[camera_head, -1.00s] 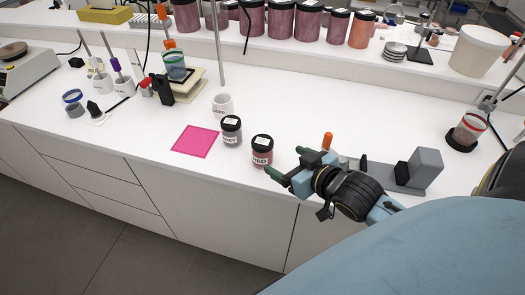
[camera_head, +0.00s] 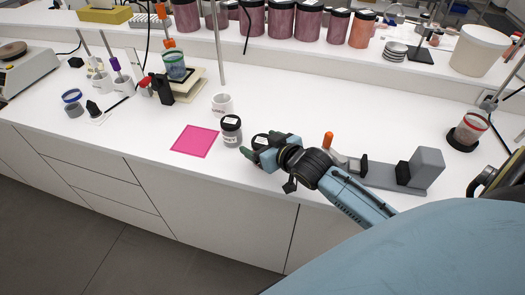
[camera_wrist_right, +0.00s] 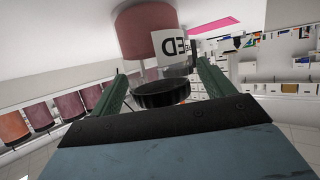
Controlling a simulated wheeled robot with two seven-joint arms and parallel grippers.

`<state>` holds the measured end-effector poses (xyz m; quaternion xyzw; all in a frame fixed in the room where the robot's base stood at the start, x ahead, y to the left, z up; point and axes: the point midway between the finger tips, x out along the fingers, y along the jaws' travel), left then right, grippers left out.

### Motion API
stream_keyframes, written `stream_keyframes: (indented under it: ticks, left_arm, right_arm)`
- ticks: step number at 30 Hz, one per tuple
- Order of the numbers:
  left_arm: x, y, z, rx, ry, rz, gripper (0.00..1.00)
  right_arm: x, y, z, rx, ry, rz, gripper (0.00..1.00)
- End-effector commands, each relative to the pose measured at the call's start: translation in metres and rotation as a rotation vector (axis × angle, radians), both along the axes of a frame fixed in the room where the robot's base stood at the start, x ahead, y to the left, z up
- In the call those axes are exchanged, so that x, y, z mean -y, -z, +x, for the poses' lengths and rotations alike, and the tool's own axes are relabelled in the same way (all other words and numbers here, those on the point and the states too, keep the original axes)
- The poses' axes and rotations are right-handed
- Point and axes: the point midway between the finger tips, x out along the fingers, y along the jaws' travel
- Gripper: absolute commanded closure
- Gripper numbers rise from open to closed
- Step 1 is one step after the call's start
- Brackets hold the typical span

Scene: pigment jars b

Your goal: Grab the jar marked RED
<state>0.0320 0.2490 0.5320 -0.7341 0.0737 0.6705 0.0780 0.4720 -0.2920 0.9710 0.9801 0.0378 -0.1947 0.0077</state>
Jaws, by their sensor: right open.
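The RED jar (camera_head: 260,140) stands on the white bench, its dark lid showing and its body mostly hidden by my right gripper (camera_head: 260,150). In the right wrist view the picture is upside down. There the jar's red body (camera_wrist_right: 148,30) and a white label ending in "ED" show beyond my right gripper (camera_wrist_right: 161,67). The two green fingers are open, one on each side of the jar's clear neck and black lid (camera_wrist_right: 160,94). Whether a finger touches the jar I cannot tell. My left gripper is not in view.
A grey jar with a dark lid (camera_head: 231,131) stands close left of the RED jar, with a white cup (camera_head: 222,104) behind it. A pink mat (camera_head: 195,141) lies further left. A grey fixture (camera_head: 424,170) stands right of my gripper.

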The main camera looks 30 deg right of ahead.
Motion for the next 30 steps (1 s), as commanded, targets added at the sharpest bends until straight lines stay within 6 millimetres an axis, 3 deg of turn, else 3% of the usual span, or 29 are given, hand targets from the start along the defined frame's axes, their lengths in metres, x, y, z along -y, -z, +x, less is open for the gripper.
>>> stream_keyframes:
  ticks: [4, 11, 23, 30]
  left_arm:
    - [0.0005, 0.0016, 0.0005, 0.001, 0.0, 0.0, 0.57]
    - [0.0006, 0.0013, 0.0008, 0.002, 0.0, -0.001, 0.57]
    - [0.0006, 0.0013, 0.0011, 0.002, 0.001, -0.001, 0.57]
    - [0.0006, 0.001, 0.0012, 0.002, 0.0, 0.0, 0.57]
  right_arm:
    - [-0.0012, 0.0057, 0.0118, -0.001, 0.0, 0.0, 0.19]
    - [-0.0017, 0.0062, 0.0126, -0.001, -0.001, 0.0, 0.19]
    - [-0.0016, 0.0061, 0.0124, -0.001, -0.001, 0.0, 0.69]
    - [-0.0015, 0.0042, 0.0126, 0.001, -0.001, 0.0, 0.7]
